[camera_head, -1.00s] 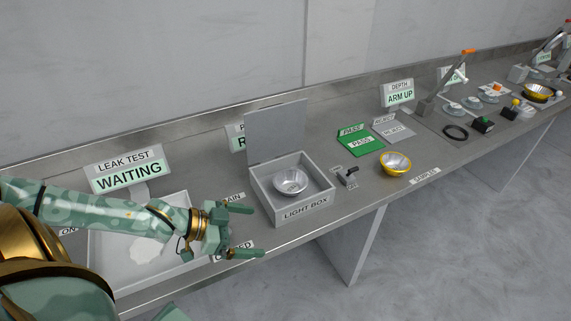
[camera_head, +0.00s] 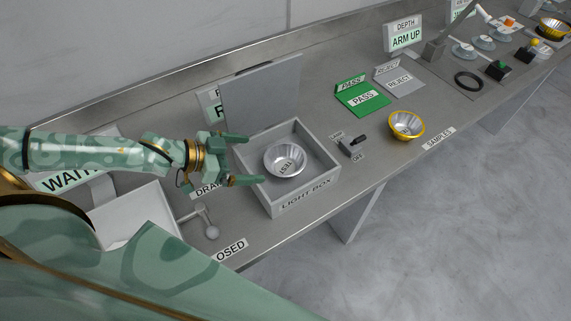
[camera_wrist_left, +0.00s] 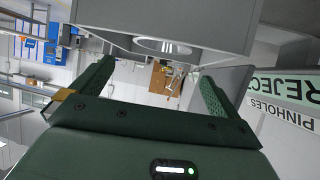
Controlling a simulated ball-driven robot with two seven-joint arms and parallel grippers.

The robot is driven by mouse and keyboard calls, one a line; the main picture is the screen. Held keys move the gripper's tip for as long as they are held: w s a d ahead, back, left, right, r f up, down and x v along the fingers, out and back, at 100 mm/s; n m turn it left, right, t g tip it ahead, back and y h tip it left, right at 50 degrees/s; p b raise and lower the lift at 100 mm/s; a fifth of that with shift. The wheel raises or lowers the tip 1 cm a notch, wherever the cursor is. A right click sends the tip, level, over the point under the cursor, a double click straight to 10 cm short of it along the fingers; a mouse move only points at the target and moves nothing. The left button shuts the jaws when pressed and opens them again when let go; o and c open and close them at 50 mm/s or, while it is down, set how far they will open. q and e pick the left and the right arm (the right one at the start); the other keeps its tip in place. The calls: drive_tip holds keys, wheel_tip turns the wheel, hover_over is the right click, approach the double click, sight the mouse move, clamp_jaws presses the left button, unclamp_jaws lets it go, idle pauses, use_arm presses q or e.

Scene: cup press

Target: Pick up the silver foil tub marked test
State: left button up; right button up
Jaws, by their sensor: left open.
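The silver foil tub (camera_head: 285,160) marked TEST sits upright inside the open light box (camera_head: 306,197). In the left wrist view, the light box (camera_wrist_left: 190,20) is seen close ahead, with a pale round shape in it that may be the tub (camera_wrist_left: 163,46). My left gripper (camera_head: 243,159) is open and empty at the box's left side, its fingers pointing right toward the tub without touching it. The left wrist view shows its two fingers (camera_wrist_left: 155,88) apart. My right gripper is not in view.
The light box's lid (camera_head: 262,92) stands raised behind it. A lever switch (camera_head: 353,146) and a gold-rimmed foil tub (camera_head: 406,125) are to the right. Green PASS (camera_head: 362,99) and grey REJECT (camera_head: 400,83) pads lie behind. A white tray (camera_head: 135,222) is at the left.

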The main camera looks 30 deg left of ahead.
sight(269, 164)
use_arm(q)
drive_tip(key=b+x, duration=0.1)
drive_tip(key=x, duration=0.5)
drive_tip(key=shift+w+d+f+b, duration=0.1)
drive_tip(key=shift+w+b, duration=0.1)
drive_tip(key=shift+b, duration=0.1)
drive_tip(key=b+x, duration=0.1)
drive_tip(key=x, duration=0.4)
drive_tip(key=shift+w+f+b, duration=0.2)
drive_tip(key=shift+f+b, duration=0.15)
drive_tip(key=shift+b, duration=0.05)
drive_tip(key=shift+s, duration=0.1)
drive_tip(key=c, duration=0.8)
drive_tip(key=shift+c, duration=0.6)
drive_tip(key=shift+r, duration=0.1)
